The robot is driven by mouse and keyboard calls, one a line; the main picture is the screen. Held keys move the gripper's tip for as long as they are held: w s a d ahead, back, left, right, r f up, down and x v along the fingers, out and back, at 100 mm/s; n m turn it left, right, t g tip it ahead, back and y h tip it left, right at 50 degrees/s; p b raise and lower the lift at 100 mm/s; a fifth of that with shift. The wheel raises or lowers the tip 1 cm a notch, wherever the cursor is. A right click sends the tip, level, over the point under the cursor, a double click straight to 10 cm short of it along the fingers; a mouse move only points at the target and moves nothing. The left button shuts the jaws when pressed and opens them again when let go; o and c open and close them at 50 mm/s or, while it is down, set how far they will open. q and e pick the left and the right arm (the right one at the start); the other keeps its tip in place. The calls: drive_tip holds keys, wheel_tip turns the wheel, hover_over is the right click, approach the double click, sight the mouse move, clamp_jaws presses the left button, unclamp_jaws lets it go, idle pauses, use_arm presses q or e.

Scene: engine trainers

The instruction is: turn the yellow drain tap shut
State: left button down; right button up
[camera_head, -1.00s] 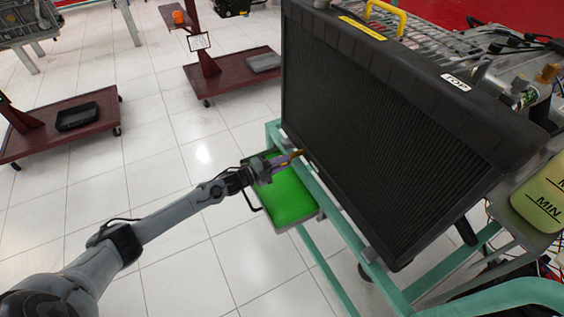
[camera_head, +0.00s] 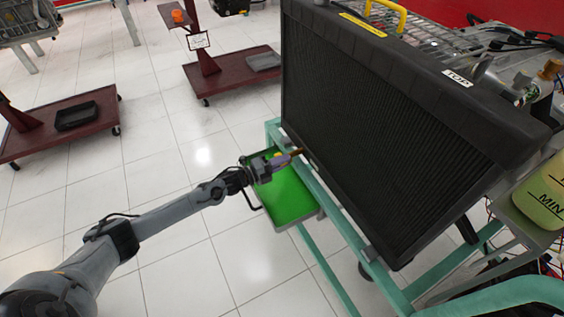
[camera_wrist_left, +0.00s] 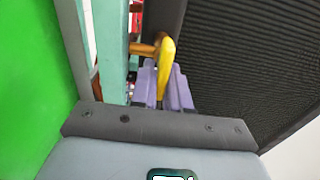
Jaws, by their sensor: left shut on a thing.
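The yellow drain tap (camera_wrist_left: 167,60) shows in the left wrist view, with its lever between the two purple fingers of my left gripper (camera_wrist_left: 163,82). The gripper is shut on the lever. A brass stem (camera_wrist_left: 143,48) comes in beside the tap from the left. In the head view my left gripper (camera_head: 289,157) is at the lower left edge of the black radiator (camera_head: 385,120), and the tap is mostly hidden by the fingers. My right gripper is not in view.
A green tray (camera_head: 285,197) lies below my left gripper. The teal frame rail (camera_head: 345,228) runs close beside it under the radiator. Dark red carts (camera_head: 225,77) stand on the tiled floor farther back. The floor left of the tray is clear.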

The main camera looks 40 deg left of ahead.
use_arm(q)
drive_tip(key=c, duration=1.2)
unclamp_jaws()
drive_tip(key=shift+s, duration=0.1)
drive_tip(key=shift+s+a, duration=0.15)
drive_tip(key=shift+s, duration=0.05)
drive_tip(key=p+v, duration=0.4)
drive_tip(key=v, duration=0.6)
drive_tip(key=shift+s, duration=0.1)
